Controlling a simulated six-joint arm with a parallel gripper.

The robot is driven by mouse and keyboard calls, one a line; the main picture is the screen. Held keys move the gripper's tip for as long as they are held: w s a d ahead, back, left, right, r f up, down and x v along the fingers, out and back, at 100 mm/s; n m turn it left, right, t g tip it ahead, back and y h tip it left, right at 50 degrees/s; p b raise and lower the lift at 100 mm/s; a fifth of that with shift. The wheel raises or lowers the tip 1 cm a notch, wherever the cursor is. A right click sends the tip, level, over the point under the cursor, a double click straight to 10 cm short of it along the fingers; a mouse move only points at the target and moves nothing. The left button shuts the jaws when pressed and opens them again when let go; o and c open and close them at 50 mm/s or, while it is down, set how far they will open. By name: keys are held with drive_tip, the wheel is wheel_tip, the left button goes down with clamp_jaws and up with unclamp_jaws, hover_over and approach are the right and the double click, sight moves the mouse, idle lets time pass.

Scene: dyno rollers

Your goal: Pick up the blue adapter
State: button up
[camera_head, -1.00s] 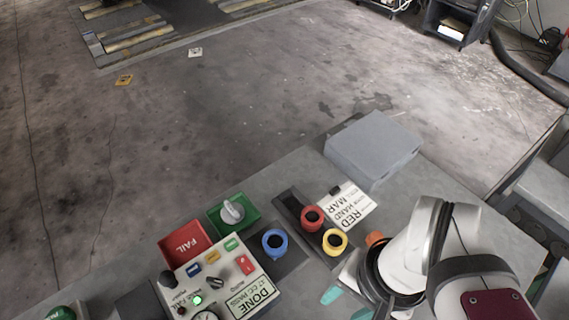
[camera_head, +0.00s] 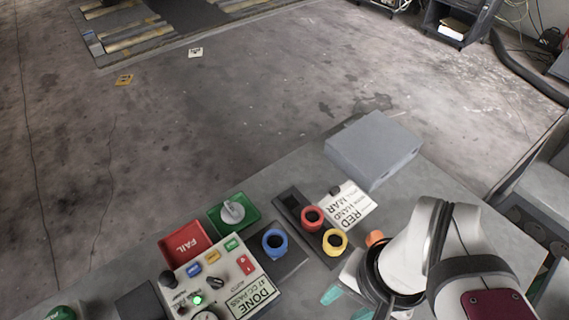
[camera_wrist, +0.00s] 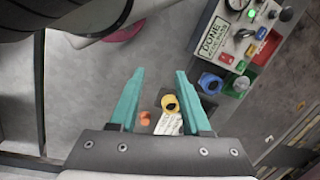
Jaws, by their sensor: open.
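The blue adapter (camera_head: 275,241) is a ring-shaped piece standing on a dark plate on the bench, left of the red and yellow adapters in the head view. In the wrist view the blue adapter (camera_wrist: 210,83) sits to the right of my gripper's right finger, beside the control panel. My gripper (camera_wrist: 160,72) has teal fingers spread apart with nothing held between them. In the head view its teal fingertips (camera_head: 345,303) show at the bottom, right of the panel and below the yellow adapter.
The yellow adapter (camera_head: 334,242) and red adapter (camera_head: 312,217) stand close on a dark rack. The control panel (camera_head: 226,276), red FAIL tray (camera_head: 184,243) and green tray (camera_head: 246,221) lie left of the blue adapter. A grey box (camera_head: 372,149) is at the back right.

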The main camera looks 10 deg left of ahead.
drive_tip(key=o, duration=0.8)
drive_tip(key=shift+o, duration=0.2)
drive_tip(key=m+t+h, duration=0.5)
drive_tip(key=m+t, duration=0.8)
drive_tip(key=m, duration=2)
approach(279, 234)
drive_tip(key=x, duration=0.7)
drive_tip(key=shift+w+d+f, duration=0.1)
drive_tip(key=shift+w+f, duration=0.1)
drive_tip(key=shift+w, duration=0.15)
